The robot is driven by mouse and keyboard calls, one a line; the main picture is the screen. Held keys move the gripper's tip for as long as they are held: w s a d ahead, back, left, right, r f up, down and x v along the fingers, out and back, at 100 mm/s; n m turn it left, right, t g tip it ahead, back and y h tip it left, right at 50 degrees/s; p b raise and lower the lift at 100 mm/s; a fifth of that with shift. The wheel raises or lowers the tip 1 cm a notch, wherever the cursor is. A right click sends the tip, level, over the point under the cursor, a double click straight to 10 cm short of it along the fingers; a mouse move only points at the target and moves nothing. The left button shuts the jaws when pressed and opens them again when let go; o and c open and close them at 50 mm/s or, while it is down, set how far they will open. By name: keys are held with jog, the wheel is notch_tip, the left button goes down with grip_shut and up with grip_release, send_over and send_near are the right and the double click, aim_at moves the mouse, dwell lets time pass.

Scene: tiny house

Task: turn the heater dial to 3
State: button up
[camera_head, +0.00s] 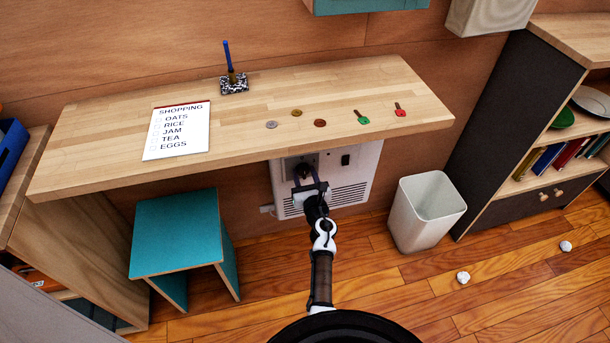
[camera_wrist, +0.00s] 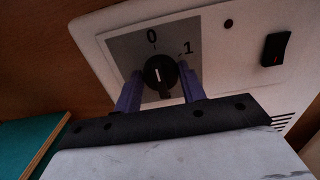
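The white heater (camera_head: 360,165) is on the wall under the desk. Its black round dial (camera_wrist: 160,73) sits on a grey plate with "0" and "1" visible in the wrist view; a "2" or "3" is not visible there. The dial's white mark is close to the "0" direction. My gripper (camera_wrist: 160,82) has its two purple fingers apart, one at each side of the dial. Narrow gaps seem to show between fingers and dial, but contact is hard to judge. In the head view my gripper (camera_head: 308,183) reaches up to the heater and partly covers the dial area.
The wooden desk (camera_head: 250,130) overhangs the heater. A black switch (camera_wrist: 275,49) is right of the dial. A teal stool (camera_head: 178,230) stands left and a white bin (camera_head: 428,210) right. Crumpled paper (camera_head: 463,277) lies on the floor.

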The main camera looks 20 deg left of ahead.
jog(key=c, duration=0.3)
